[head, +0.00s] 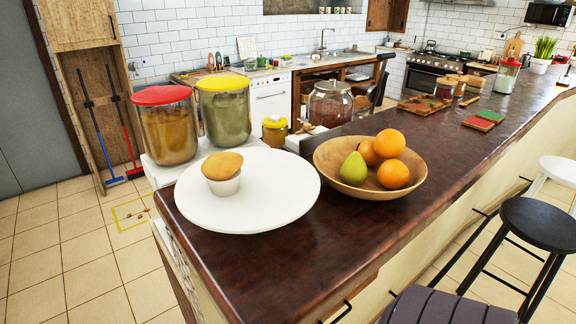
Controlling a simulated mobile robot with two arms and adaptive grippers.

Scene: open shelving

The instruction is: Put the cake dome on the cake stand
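The cake stand (270,211) looks like a wide white round plate at the near left end of the dark counter. A muffin in a white cup (223,174) stands on it, left of its middle. A clear rounded glass vessel (330,104) stands behind the counter, beyond the fruit bowl. It may be the cake dome, but I cannot tell for certain. No dome covers the muffin. Neither of my grippers is in view.
A wooden bowl (348,186) with a pear and several oranges stands close right of the stand. Large jars with red (166,125) and yellow (226,112) lids stand behind it. The dark counter (330,240) is clear in front. Stools (540,225) stand at right.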

